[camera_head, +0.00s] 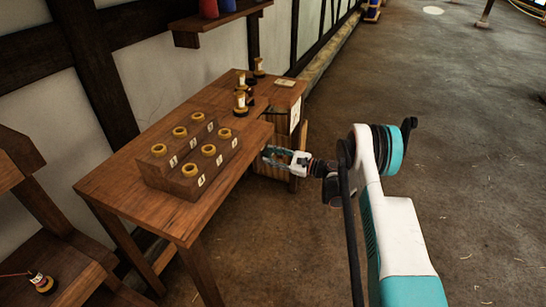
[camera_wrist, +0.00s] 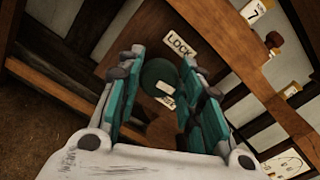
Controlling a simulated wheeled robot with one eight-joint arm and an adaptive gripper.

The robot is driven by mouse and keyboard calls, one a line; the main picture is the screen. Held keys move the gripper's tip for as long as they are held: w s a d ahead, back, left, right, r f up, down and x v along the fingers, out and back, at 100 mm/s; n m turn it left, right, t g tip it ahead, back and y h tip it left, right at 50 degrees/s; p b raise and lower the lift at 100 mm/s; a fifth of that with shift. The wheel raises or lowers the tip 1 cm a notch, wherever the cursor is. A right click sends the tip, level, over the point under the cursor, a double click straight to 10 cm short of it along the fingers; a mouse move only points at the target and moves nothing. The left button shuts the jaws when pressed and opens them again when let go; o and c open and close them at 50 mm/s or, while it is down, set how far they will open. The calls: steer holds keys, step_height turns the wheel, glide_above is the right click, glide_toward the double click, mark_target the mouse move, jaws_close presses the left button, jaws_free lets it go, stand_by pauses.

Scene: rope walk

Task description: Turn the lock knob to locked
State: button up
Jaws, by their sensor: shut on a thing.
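The lock knob (camera_wrist: 157,73) is a dark green round knob on a brown wooden face in the wrist view. A pale bar-shaped mark shows on it. A white label reading LOCK (camera_wrist: 180,44) is beside it at the upper right, and a second pale label, partly covered and hard to read, lies below it. My gripper (camera_wrist: 163,58) has its teal fingers on either side of the knob, shut on it. In the head view my gripper (camera_head: 282,156) is at the right edge of the wooden table; the knob is hidden there.
The wooden table (camera_head: 115,180) carries a stepped block (camera_head: 165,178) with several yellow rings and number labels. Several spools (camera_head: 241,103) stand at its back. A small shelf (camera_head: 215,24) hangs on the wall. Open floor (camera_head: 450,200) lies to the right.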

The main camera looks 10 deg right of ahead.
steer(key=n, duration=0.4)
steer(key=shift+n, duration=0.3)
steer(key=n, duration=0.3)
steer(key=shift+s+f+n, duration=0.1)
steer(key=shift+n, duration=0.2)
steer(key=n, duration=0.4)
steer(key=shift+f, duration=0.1)
steer(key=shift+f+n, duration=0.1)
steer(key=shift+n, duration=2)
steer(key=o, duration=1)
steer(key=v, duration=1.2)
